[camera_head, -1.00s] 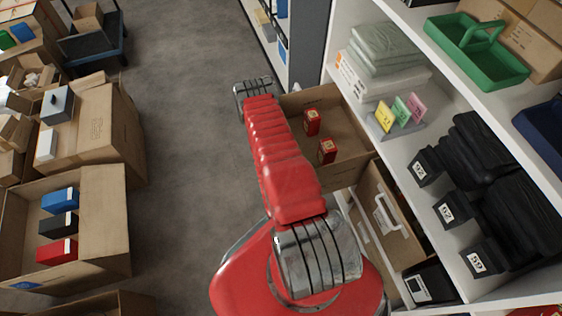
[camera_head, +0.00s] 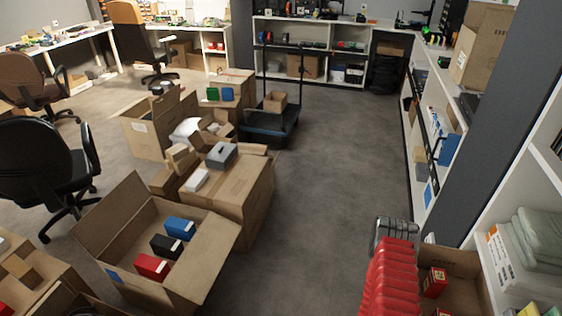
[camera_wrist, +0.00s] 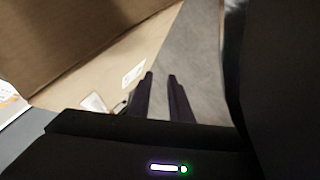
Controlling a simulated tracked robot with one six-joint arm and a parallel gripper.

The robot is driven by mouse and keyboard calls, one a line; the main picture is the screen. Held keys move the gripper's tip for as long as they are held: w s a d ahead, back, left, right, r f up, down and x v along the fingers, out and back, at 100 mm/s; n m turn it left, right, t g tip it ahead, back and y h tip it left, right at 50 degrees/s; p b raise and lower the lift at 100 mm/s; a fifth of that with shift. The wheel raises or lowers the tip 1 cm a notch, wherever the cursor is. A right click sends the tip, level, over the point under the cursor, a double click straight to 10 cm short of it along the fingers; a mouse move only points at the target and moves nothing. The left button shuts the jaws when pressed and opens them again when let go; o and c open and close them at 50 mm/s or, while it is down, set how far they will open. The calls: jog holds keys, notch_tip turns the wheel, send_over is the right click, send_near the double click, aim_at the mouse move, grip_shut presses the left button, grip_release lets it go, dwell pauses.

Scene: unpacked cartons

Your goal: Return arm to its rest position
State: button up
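My red arm (camera_head: 391,280) shows at the lower right of the head view, with a grey metal joint (camera_head: 393,234) at its upper end. It is in front of the open carton (camera_head: 462,262) by the right shelf. My gripper is not seen in the head view. In the wrist view, my gripper (camera_wrist: 160,76) has two dark fingers with a gap between them and nothing held. Beyond the fingers are brown cardboard (camera_wrist: 80,45), a white label (camera_wrist: 133,74) and a strip of grey floor (camera_wrist: 190,50).
An open carton (camera_head: 215,262) with blue, black and red boxes stands at the lower left. More cartons and a dark trolley (camera_head: 270,128) stand behind it. Shelves (camera_head: 487,230) line the right side. The grey floor (camera_head: 330,170) between is clear.

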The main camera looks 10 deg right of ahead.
jog(key=a+m+g+y, duration=0.2)
jog(key=a+g+y, duration=0.2)
jog(key=a+y, duration=0.1)
jog(key=w+a+r+g+y, duration=0.1)
jog(key=w+a+r, duration=0.15)
jog(key=r, duration=0.55)
jog(key=w+a+r+g+y, duration=0.1)
jog(key=a+r, duration=0.2)
jog(key=r, duration=0.6)
jog(key=w+a+r+g+y, duration=0.1)
jog(key=w+a+r, duration=0.15)
jog(key=r, duration=0.55)
jog(key=s+a+r+t, duration=0.2)
jog(key=a+r, duration=0.1)
jog(key=r, duration=0.9)
jog(key=s+a+r+n+t, duration=0.1)
jog(key=a+r, duration=0.3)
jog(key=r, duration=0.8)
jog(key=s+a+r+n+t, duration=0.1)
jog(key=s+a+r+t, duration=0.2)
jog(key=r, duration=0.9)
jog(key=shift+s+a+r, duration=0.2)
jog(key=shift+s+r, duration=0.1)
jog(key=shift+s, duration=0.15)
